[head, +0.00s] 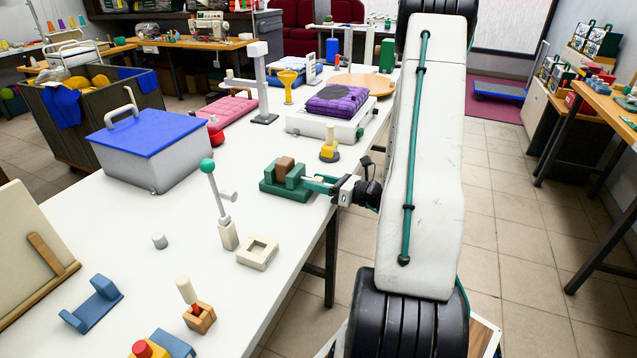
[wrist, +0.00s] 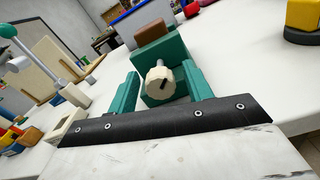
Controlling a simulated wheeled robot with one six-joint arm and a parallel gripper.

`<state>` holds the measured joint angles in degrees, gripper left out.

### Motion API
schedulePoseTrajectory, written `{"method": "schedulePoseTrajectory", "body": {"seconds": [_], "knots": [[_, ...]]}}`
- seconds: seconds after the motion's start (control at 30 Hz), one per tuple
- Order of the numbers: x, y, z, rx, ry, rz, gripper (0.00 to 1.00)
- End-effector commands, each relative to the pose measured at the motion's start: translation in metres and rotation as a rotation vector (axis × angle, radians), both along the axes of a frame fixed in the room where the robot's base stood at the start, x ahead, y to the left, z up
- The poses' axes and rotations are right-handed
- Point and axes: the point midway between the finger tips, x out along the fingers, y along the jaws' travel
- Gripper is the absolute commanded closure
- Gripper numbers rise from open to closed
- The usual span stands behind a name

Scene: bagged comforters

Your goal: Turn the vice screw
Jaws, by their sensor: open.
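A green vice (head: 283,184) with a brown block (head: 285,166) between its jaws sits near the right edge of the white table. In the wrist view the green vice (wrist: 172,52) faces me, with the brown block (wrist: 151,33) on top. Its cream screw knob (wrist: 160,83), with a dark slot, points toward me. My gripper (head: 318,184) comes in from the right at the vice's screw side. In the wrist view my gripper (wrist: 160,92) is open, with one teal finger on each side of the knob. The fingers look apart from the knob.
A lever with a green ball (head: 207,165) and a cream square frame (head: 257,252) stand in front of the vice. A yellow and dark piece (head: 329,146) and a white box with purple cloth (head: 336,100) are behind. A blue-lidded box (head: 148,132) is at left.

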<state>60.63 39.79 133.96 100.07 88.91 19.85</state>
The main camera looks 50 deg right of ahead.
Motion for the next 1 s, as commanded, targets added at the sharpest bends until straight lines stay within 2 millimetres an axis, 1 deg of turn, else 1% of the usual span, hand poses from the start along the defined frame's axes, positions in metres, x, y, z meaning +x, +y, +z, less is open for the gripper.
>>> {"method": "schedulePoseTrajectory", "body": {"seconds": [0.13,0.3,0.4,0.5,0.63,0.87,0.97,1.0], "knots": [[-0.019,-0.008,0.0,0.0,0.0,-0.006,0.5],[-0.047,-0.017,0.0,0.0,0.0,-0.005,0.5],[-0.06,-0.022,0.0,0.0,0.0,-0.004,0.5],[-0.068,-0.024,0.0,0.0,0.0,-0.002,0.5],[-0.072,-0.025,0.0,0.0,0.0,-0.001,0.5],[-0.071,-0.024,0.0,0.0,0.0,0.001,0.5],[-0.069,-0.016,0.005,-0.024,0.002,0.04,0.5],[-0.067,-0.008,0.009,-0.048,0.003,0.078,0.5]]}}
